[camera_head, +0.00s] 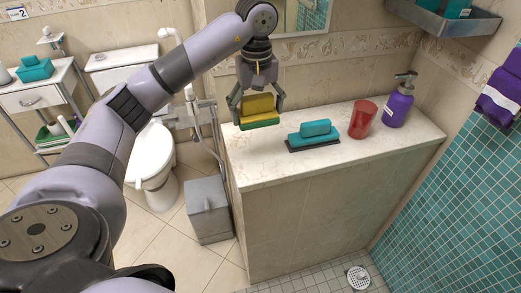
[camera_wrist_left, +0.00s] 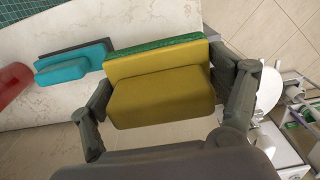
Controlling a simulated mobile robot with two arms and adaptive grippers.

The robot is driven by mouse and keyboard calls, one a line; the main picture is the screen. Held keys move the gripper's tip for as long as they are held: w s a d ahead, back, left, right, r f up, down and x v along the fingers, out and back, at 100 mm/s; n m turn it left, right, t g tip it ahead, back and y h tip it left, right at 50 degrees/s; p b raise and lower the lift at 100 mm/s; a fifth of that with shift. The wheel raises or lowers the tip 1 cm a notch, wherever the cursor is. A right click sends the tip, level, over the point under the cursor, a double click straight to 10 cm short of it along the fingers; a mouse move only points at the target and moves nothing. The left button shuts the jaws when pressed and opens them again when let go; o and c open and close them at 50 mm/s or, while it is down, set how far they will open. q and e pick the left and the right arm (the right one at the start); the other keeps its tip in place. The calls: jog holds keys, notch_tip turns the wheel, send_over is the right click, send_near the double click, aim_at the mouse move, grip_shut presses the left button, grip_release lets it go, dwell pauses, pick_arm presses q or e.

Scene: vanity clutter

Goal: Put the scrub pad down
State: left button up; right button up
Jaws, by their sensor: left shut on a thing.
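The scrub pad (camera_head: 259,108) is a yellow block with a green layer. My left gripper (camera_head: 258,100) is shut on it, with one finger on each side, near the left end of the pale counter (camera_head: 270,166). In the left wrist view the scrub pad (camera_wrist_left: 160,90) fills the middle, its green layer on the far side, between the two fingers. I cannot tell for sure whether the pad touches the counter. My right gripper is not in view.
A teal brush with a dark base (camera_head: 315,133) lies on the counter right of the pad. A red cup (camera_head: 362,119) and a purple pump bottle (camera_head: 398,103) stand further right. The counter's front left area is clear. A grey bin (camera_head: 208,209) stands below the left edge.

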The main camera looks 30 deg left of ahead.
pick_arm(q)
jog(key=p, duration=0.1)
send_over(258, 155)
notch_tip(258, 155, down, 8)
jog(key=shift+r, duration=0.1)
notch_tip(258, 155, down, 4)
jog(key=shift+f+p, duration=0.1)
jog(key=shift+p, duration=0.35)
jog(key=shift+w, duration=0.1)
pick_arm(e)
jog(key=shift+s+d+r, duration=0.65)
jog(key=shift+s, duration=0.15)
pick_arm(q)
jog(key=shift+f, duration=0.1)
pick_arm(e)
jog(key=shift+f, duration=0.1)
pick_arm(q)
jog(key=o, duration=0.9)
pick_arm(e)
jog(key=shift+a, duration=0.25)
pick_arm(q)
jog(key=shift+o, duration=0.2)
